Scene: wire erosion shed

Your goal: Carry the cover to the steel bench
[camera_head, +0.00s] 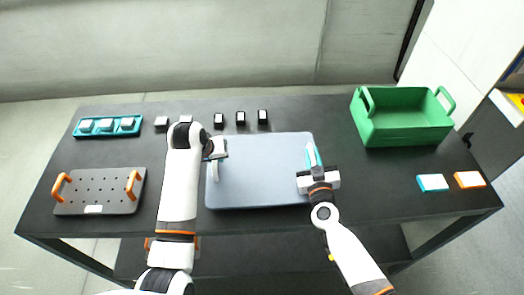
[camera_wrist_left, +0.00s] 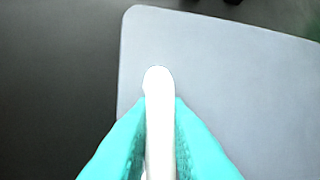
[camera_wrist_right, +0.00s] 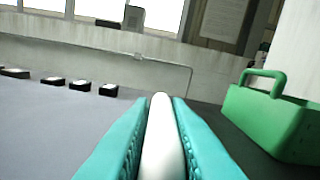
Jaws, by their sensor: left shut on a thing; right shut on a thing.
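The cover (camera_head: 260,170) is a flat blue-grey panel with rounded corners, at the middle of the dark table; I cannot tell whether it rests on the top or hangs just above. It also shows in the left wrist view (camera_wrist_left: 235,85). My left gripper (camera_head: 215,158) is shut on the white handle (camera_wrist_left: 158,85) at the cover's left side. My right gripper (camera_head: 312,160) is shut on the white handle (camera_wrist_right: 160,125) at its right side. The fingers are teal. No bench clearly recognisable as the steel bench shows.
The dark table (camera_head: 340,120) carries a green crate (camera_head: 400,130) at right, cyan (camera_head: 432,183) and orange (camera_head: 469,180) blocks, several small dark blocks behind the cover, a teal tray (camera_head: 75,130) and a perforated plate with orange handles (camera_head: 98,192) at left.

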